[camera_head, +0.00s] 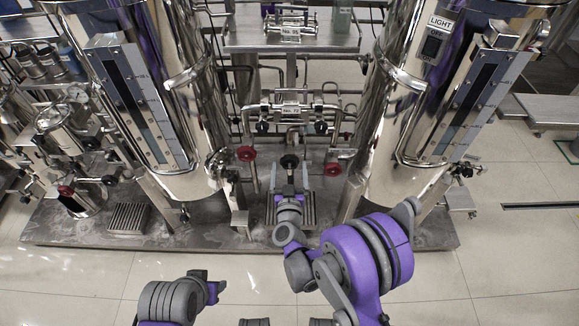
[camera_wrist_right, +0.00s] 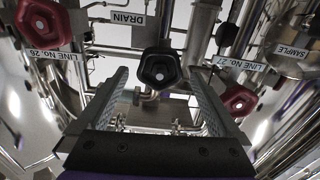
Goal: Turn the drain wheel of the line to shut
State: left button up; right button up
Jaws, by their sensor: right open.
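The drain wheel is a black lobed handwheel (camera_wrist_right: 158,68), below a DRAIN label (camera_wrist_right: 127,19) in the right wrist view. It also shows as a small dark wheel (camera_head: 289,162) in the head view, between the two steel tanks. My right gripper (camera_head: 288,187) is open and empty just in front of this wheel. In the right wrist view its two fingers (camera_wrist_right: 160,88) stand left and right of the wheel, with gaps on both sides; I cannot tell whether the tips reach its depth.
Red wheels flank the drain wheel: one by the LINE No. 26 label (camera_wrist_right: 41,20), one by LINE No. 27 (camera_wrist_right: 238,99). Steel tanks (camera_head: 178,80) and (camera_head: 410,100) rise on both sides. Pipes (camera_head: 290,108) run behind.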

jog(key=shift+w, duration=0.6)
jog(key=c, duration=1.3)
